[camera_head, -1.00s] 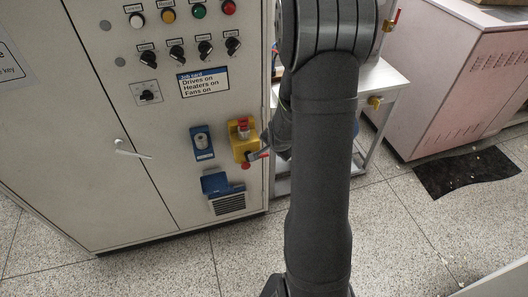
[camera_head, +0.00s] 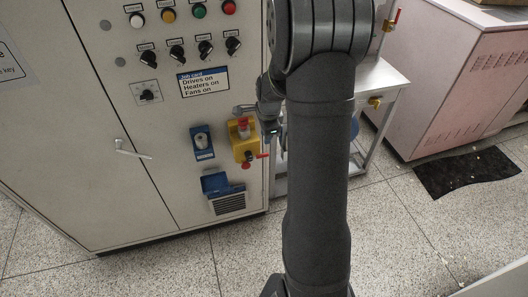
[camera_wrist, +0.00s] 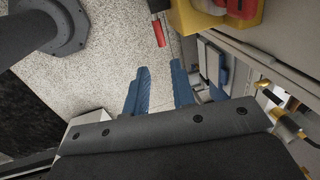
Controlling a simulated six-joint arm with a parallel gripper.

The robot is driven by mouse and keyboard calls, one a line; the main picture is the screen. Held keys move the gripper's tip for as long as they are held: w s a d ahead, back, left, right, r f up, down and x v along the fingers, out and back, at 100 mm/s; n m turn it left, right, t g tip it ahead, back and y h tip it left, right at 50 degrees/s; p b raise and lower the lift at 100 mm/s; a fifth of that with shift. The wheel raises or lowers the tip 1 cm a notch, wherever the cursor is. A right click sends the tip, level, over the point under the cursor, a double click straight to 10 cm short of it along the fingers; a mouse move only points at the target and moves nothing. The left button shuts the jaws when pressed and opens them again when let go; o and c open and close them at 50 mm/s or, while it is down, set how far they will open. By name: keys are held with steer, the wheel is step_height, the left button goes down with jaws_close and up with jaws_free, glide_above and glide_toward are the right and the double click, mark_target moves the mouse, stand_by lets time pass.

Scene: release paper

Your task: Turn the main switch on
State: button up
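The yellow switch box (camera_head: 246,148) with a red handle (camera_head: 243,124) is on the lower right of the cabinet front. A black lever with a red tip (camera_head: 262,155) sticks out to the right from its lower part. The box also shows at the top of the wrist view (camera_wrist: 202,24), and the red tip (camera_wrist: 158,33) hangs left of it.
The cabinet (camera_head: 70,130) carries several lamps and knobs, a job card (camera_head: 203,82), a blue socket (camera_head: 202,143) and a blue flap (camera_head: 216,183) near the box. A white table (camera_head: 375,78) stands right of the cabinet. The floor in front is clear.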

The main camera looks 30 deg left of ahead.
mark_target(264, 155)
steer(key=f, duration=0.3)
steer(key=w+a+f, duration=0.1)
steer(key=f, duration=0.7)
steer(key=shift+w+a+f, duration=0.2)
steer(key=shift+w+a, duration=0.1)
jaws_close()
